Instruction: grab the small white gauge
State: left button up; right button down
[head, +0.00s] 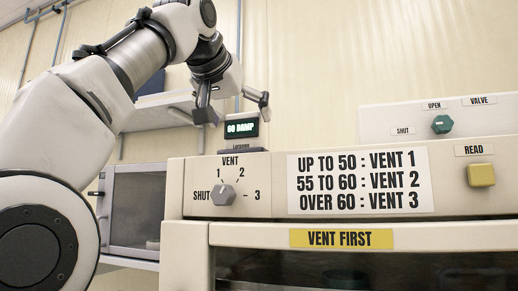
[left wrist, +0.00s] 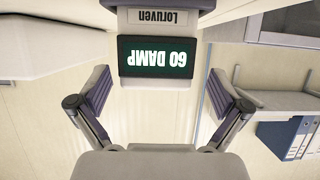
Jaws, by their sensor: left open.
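The small gauge (head: 240,148) has a dark screen reading "60 DAMP" and a "Loruven" label on its base. It stands on top of the cream machine, behind the vent dial. My left gripper (head: 236,106) is open and empty, its fingers spread above and around the screen's height. In the left wrist view the gauge (left wrist: 157,57) appears upside down, centred ahead between the two spread fingers of my gripper (left wrist: 160,103), apart from both. My right gripper is in neither view.
A grey cabinet (head: 138,205) and a shelf (head: 150,118) stand behind left. Blue binders (left wrist: 286,140) show in the left wrist view.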

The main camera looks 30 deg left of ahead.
aim_at(249, 131)
pick_arm(q)
jog(key=shift+w+d, duration=0.15)
jog(key=shift+w, duration=0.05)
jog(key=shift+s+d+p, duration=0.1)
jog(key=shift+s+p, duration=0.1)
jog(key=shift+p, duration=0.25)
jog(key=shift+w+a+f+p, duration=0.2)
jog(key=shift+w+p, duration=0.1)
jog(key=shift+w, duration=0.25)
jog(key=x, duration=0.5)
jog(key=shift+a+p, duration=0.1)
jog(key=shift+p, duration=0.25)
jog(key=shift+s, duration=0.15)
jog(key=shift+s+d+r, duration=0.15)
jog(key=shift+s+d, duration=0.05)
jog(key=shift+s, duration=0.1)
jog(key=c, duration=0.4)
jog(key=shift+s+d+r, duration=0.1)
jog(key=shift+s, duration=0.15)
jog(key=c, duration=0.6)
jog(key=shift+s, duration=0.1)
jog(key=shift+c, duration=1.9)
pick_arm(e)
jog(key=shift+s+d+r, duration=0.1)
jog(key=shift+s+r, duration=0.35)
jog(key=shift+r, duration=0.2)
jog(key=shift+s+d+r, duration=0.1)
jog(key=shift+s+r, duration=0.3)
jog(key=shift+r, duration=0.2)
